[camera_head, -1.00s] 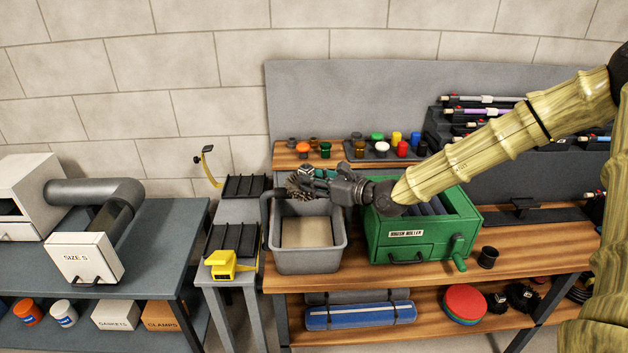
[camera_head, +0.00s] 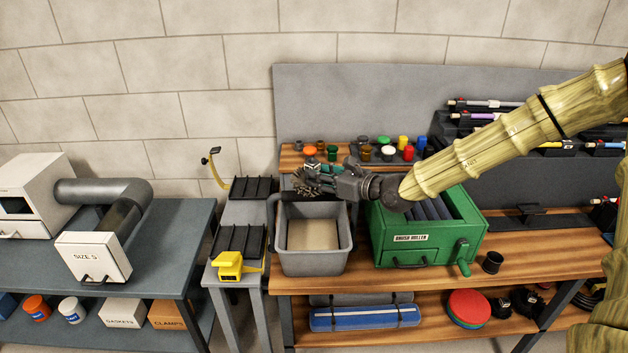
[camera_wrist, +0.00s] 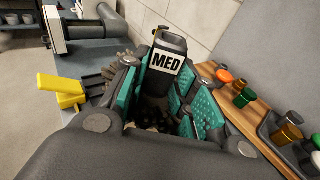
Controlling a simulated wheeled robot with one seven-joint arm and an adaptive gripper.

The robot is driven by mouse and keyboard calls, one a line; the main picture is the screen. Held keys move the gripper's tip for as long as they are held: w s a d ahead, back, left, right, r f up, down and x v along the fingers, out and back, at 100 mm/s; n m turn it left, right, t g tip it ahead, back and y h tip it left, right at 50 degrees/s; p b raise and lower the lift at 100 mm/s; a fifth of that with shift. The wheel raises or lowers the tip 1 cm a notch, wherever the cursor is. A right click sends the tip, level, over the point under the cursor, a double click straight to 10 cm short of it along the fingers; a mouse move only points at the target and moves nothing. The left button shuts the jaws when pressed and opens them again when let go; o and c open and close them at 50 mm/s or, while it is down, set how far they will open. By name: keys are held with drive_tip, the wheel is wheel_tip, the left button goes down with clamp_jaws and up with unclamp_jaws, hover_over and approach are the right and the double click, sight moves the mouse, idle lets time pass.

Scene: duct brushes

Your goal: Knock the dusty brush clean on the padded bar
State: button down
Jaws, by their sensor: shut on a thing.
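My gripper (camera_head: 330,178) is shut on a brush, with teal finger pads on both sides of it in the wrist view (camera_wrist: 165,95). The brush (camera_head: 305,184) shows grey-brown bristles to the left of the fingers. In the wrist view its black block with a white MED label (camera_wrist: 166,62) stands between the pads, and some bristles (camera_wrist: 118,68) show behind the left pad. The brush is above the back of a grey tub (camera_head: 313,262). A dark bar (camera_head: 271,210) shows at the tub's back left; the gripper hides part of it. I cannot tell whether brush and bar touch.
A green brush roller box (camera_head: 425,245) stands right of the tub. Black ribbed racks (camera_head: 240,241) and a yellow tool (camera_head: 230,265) are to the left. Several coloured jars (camera_head: 388,152) stand behind. A dark cup (camera_head: 492,262) is at the bench's right front.

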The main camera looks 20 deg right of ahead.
wheel_tip(320, 180, down, 3)
drive_tip(key=shift+f+b, duration=0.2)
drive_tip(key=shift+b, duration=0.8)
drive_tip(key=shift+r+p, duration=1.3)
drive_tip(key=shift+r, duration=1)
drive_tip(key=shift+f, duration=0.15)
wheel_tip(320, 180, down, 4)
drive_tip(key=b, duration=0.3)
drive_tip(key=shift+f, duration=0.15)
drive_tip(key=shift+r+p, duration=1.05)
drive_tip(key=shift+r, duration=1.2)
drive_tip(key=shift+f, duration=0.1)
